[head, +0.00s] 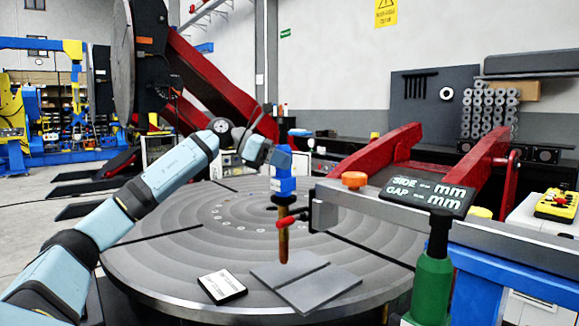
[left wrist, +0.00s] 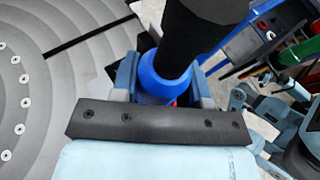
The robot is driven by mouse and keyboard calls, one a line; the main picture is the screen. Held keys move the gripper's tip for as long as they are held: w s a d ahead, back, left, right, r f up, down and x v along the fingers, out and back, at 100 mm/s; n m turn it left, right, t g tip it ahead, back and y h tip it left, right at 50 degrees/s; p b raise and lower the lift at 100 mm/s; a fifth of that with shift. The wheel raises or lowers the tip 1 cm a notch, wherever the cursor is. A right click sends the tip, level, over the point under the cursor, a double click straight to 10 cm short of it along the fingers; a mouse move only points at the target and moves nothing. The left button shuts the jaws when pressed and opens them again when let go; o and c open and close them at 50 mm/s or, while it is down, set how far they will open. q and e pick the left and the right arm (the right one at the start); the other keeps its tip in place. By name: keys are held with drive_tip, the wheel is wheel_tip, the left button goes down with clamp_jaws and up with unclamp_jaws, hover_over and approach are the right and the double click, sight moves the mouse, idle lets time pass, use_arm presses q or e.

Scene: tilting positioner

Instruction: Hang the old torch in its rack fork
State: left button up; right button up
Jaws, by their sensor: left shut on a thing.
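My left gripper (head: 282,163) is shut on the old torch (head: 284,245). It holds the torch upright above the round grooved turntable (head: 190,240), with the brown-gold lower end pointing down over the grey plates. In the left wrist view the torch shows as a blue collar (left wrist: 158,86) between the fingers, with a thick black part (left wrist: 195,35) running up out of the picture. I cannot make out the rack fork for certain. A red-tipped lever (head: 288,222) lies beside or in front of the torch; I cannot tell if they touch.
Two grey plates (head: 320,290) and a white-faced card (head: 222,286) lie on the turntable. A grey beam (head: 480,225) on a blue frame, a gauge sign (head: 430,193), a green bottle-like thing (head: 432,280) and red arms (head: 490,150) crowd the right. The turntable's left side is clear.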

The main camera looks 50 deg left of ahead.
use_arm(q)
drive_tip(key=shift+s+a+b, duration=0.15)
drive_tip(key=shift+s+b, duration=0.9)
drive_tip(key=shift+s, duration=0.15)
drive_tip(key=shift+s+r+b, duration=0.1)
drive_tip(key=shift+s+b, duration=0.2)
drive_tip(key=shift+s, duration=0.25)
